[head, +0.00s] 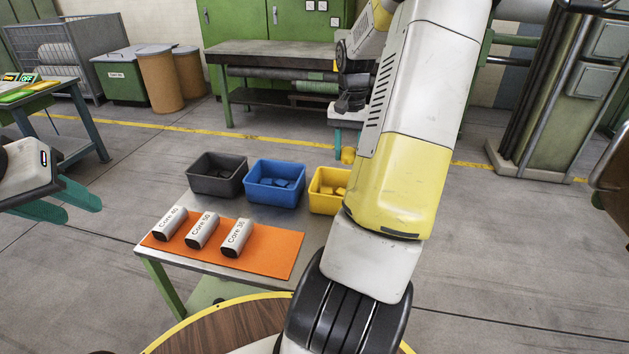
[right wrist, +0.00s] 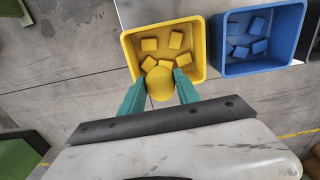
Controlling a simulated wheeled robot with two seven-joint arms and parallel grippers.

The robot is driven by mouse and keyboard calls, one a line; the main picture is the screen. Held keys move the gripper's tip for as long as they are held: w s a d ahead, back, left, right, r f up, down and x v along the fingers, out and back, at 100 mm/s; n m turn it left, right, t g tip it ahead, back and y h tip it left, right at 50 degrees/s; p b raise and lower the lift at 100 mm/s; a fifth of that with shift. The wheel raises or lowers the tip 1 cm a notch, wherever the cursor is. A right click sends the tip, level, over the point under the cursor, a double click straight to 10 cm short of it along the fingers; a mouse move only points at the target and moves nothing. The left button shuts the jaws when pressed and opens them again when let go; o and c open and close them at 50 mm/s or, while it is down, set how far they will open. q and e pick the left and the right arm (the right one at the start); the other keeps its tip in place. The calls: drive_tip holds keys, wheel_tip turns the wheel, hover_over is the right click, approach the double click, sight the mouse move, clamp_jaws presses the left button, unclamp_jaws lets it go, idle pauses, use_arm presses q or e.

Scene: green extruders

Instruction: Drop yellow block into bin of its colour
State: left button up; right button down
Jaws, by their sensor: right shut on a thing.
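The yellow block (right wrist: 161,84) is between the teal fingers of my right gripper (right wrist: 163,78) in the right wrist view. In that view it overlaps the near wall of the yellow bin (right wrist: 132,50), which holds several yellow pieces. In the head view the block (head: 347,156) hangs below my right gripper (head: 347,140), just behind the yellow bin (head: 324,204). My right arm hides the bin's right part. My left gripper (head: 60,202) is at the left edge with its teal fingers apart and nothing between them.
A blue bin (head: 272,194) with dark blue pieces and a dark grey bin (head: 215,187) stand in a row left of the yellow bin. An orange mat (head: 265,258) with three labelled white cores (head: 203,230) lies in front of them on the metal table.

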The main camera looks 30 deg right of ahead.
drive_tip(key=shift+f, duration=0.95)
drive_tip(key=c, duration=0.8)
unclamp_jaws()
drive_tip(key=shift+r, duration=0.1)
wheel_tip(320, 180, up, 8)
drive_tip(key=shift+f, duration=0.2)
